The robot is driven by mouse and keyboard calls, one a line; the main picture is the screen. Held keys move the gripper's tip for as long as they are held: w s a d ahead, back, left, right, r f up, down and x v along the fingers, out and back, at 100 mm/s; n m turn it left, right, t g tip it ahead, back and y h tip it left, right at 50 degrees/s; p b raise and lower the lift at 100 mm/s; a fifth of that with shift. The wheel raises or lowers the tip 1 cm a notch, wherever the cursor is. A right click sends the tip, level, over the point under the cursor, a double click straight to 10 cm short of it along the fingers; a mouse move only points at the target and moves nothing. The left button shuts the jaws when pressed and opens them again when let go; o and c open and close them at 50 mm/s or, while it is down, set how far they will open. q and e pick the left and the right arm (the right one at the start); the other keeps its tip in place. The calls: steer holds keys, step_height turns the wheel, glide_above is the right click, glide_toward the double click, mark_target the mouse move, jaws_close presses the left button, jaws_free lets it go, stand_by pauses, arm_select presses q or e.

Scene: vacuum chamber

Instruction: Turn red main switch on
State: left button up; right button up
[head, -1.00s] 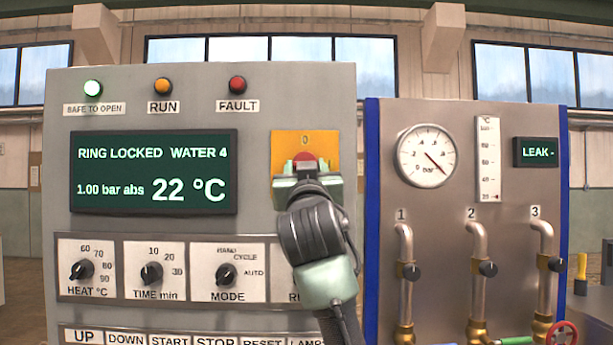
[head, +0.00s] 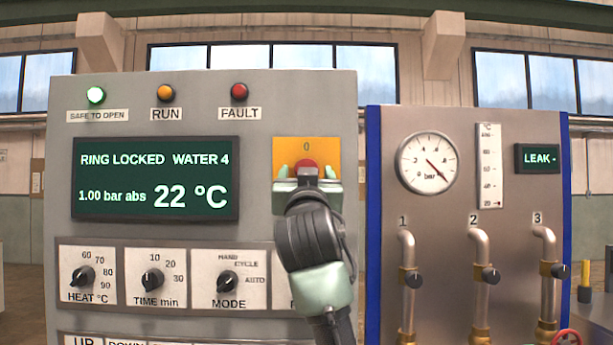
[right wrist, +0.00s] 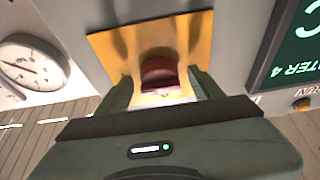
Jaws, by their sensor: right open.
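The red main switch (head: 306,167) is a red knob on a yellow plate (head: 324,154) at the upper right of the grey panel. A 0 mark shows above the knob. My right gripper (head: 306,180) is in front of the plate, with a finger on each side of the knob. In the right wrist view the red knob (right wrist: 158,74) sits between the open fingers of the gripper (right wrist: 160,95), with a gap visible on both sides. The lower part of the plate is hidden by my gripper and arm. My left gripper is not in view.
The panel's screen (head: 155,178) reads RING LOCKED, WATER 4, 1.00 bar abs, 22 °C. Knobs, including the MODE knob (head: 228,282), lie below. A panel with a gauge (head: 427,162) and pipes (head: 480,256) stands to the right.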

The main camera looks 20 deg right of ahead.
steer(key=b+v, duration=0.3)
steer(key=v, duration=0.4)
steer(key=shift+s+f, duration=0.2)
steer(key=shift+s, duration=0.15)
steer(key=shift+a, duration=0.1)
